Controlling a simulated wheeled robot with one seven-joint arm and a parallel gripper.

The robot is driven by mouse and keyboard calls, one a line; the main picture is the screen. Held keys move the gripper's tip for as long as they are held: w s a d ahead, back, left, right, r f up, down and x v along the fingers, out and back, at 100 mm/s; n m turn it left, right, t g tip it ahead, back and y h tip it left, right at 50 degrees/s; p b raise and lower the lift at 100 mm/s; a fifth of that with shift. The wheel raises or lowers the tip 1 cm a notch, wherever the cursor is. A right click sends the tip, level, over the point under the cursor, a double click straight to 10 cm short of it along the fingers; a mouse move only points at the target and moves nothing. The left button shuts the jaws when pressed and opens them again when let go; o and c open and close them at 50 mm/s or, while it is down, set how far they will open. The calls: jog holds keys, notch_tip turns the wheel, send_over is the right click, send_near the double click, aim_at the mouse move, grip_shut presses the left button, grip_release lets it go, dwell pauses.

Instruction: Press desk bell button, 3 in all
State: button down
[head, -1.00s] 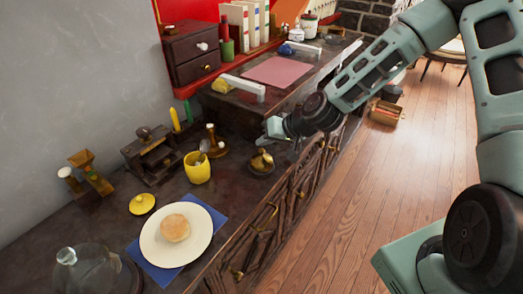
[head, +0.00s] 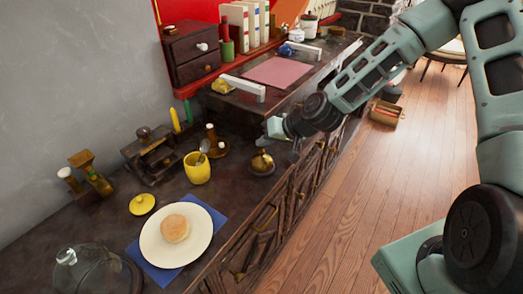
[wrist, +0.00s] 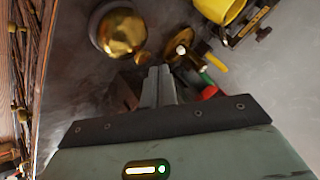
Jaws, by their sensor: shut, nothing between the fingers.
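The desk bell (head: 262,163) is a brass dome with a small knob on top, standing on the dark counter near its front edge. In the wrist view the bell (wrist: 121,32) lies up and left of my fingertips, with a small brass knob beside the dome on the side towards them. My gripper (wrist: 160,72) is shut and empty, with a gap in the picture between its tips and the knob. In the head view my gripper's hand (head: 275,128) is just above and right of the bell. Its fingertips are hard to make out there.
A yellow cup (head: 197,170) with a spoon and a dark wooden box-like stand (head: 152,155) are left of the bell. A white plate (head: 152,245) with a bun, a yellow lid (head: 142,204) and a glass dome (head: 88,270) are nearer. A raised shelf with a pink mat (head: 277,72) is behind.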

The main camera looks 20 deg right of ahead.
jog(key=shift+f, duration=0.1)
dwell(0.4)
jog(key=shift+f+b, duration=0.3)
jog(key=shift+f, duration=0.05)
jog(key=shift+f+b, duration=0.4)
jog(key=shift+f, duration=0.2)
dwell(0.8)
jog(key=shift+r, duration=0.1)
jog(key=shift+r+p, duration=0.9)
jog(key=shift+r, duration=0.05)
notch_tip(320, 180, up, 5)
jog(key=p, duration=0.4)
dwell(2.6)
